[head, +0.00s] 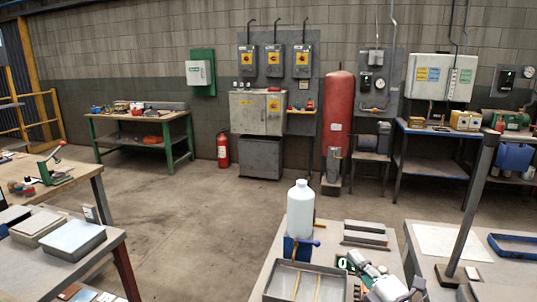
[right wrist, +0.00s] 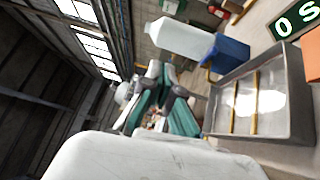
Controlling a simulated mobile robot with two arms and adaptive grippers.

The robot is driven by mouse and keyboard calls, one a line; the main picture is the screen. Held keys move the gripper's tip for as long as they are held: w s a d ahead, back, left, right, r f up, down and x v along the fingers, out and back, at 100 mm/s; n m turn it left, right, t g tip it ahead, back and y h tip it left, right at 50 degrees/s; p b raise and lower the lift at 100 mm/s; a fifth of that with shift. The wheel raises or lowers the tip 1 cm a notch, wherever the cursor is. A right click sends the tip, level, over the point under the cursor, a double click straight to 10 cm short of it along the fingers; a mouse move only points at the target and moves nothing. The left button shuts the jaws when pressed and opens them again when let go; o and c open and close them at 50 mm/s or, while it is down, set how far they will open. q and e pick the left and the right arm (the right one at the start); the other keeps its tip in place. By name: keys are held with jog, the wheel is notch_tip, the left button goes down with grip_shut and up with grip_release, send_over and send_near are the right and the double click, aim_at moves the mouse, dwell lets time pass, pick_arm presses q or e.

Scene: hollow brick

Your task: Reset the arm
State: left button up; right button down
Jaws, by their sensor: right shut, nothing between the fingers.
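My right gripper (head: 372,270) is low in the head view, over the near bench, beside the right side of a grey tray. It is shut and empty. In the right wrist view my gripper (right wrist: 158,88) shows beyond the white arm housing, with the tray to its right. My left gripper is in neither view.
The grey tray (head: 277,293) holds two wooden strips; it also shows in the right wrist view (right wrist: 213,110). Grey bars (head: 365,232) lie nearby. A post (head: 478,195) rises at right.

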jog(key=s+d+f+m+g+h, duration=0.3)
jog(key=s+f+m+g+h, duration=0.2)
jog(key=s+f+m+h, duration=0.7)
jog(key=s+a+f+m+g+y, duration=0.15)
jog(key=s+f+m+g, duration=0.35)
jog(key=s, duration=0.5)
jog(key=s+a+f+m+g+y, duration=0.1)
jog(key=s+f+m+g+y, duration=0.3)
jog(key=s+f, duration=0.45)
notch_tip(320, 180, down, 22)
jog(key=s+g, duration=0.2)
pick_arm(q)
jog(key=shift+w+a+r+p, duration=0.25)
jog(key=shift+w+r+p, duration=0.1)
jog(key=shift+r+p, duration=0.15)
pick_arm(e)
jog(key=s+d+f+n+g, duration=0.1)
jog(key=s+d+f, duration=0.1)
jog(key=s+f, duration=1.5)
jog(key=shift+s+d+f+h, duration=0.2)
jog(key=shift+d+h, duration=0.15)
jog(key=shift+h, duration=0.1)
